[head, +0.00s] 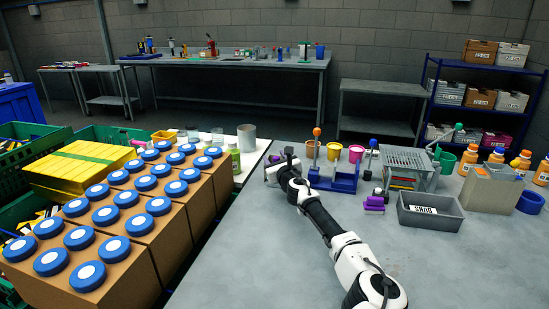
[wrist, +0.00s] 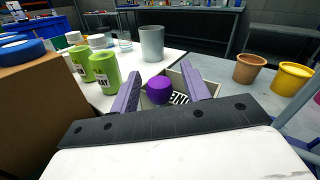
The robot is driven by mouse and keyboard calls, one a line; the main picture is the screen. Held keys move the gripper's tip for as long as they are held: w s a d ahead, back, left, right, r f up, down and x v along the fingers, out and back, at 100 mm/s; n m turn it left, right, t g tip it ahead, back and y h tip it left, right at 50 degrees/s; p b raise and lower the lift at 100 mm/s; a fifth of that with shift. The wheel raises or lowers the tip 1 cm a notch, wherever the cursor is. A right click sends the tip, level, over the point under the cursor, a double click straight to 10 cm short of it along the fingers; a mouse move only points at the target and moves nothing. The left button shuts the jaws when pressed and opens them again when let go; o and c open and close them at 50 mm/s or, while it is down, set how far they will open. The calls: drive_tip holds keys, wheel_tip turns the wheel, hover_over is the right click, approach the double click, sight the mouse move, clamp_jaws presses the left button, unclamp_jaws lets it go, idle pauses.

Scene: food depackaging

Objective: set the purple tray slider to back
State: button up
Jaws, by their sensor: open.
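A round purple knob (wrist: 159,90) shows between the two lavender fingers of my gripper (wrist: 162,72) in the wrist view. The fingers are spread, with a visible gap on the right of the knob; contact on the left is hard to judge. A pale tray (wrist: 173,77) with a black-and-white label lies just behind the knob, partly hidden by the fingers. The knob appears to belong to this tray, but the join is hidden. In the head view my gripper (head: 277,166) is at the table's left edge, and the arm hides most of what is there.
A blue stand (head: 336,180) is close on the right of my gripper. Small purple blocks (head: 375,203) and a grey labelled bin (head: 430,211) are farther right. Green jars (wrist: 104,72) and a grey cup (wrist: 152,44) stand beyond. The near tabletop is clear.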

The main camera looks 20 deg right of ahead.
drive_tip(key=shift+w, duration=0.4)
clamp_jaws()
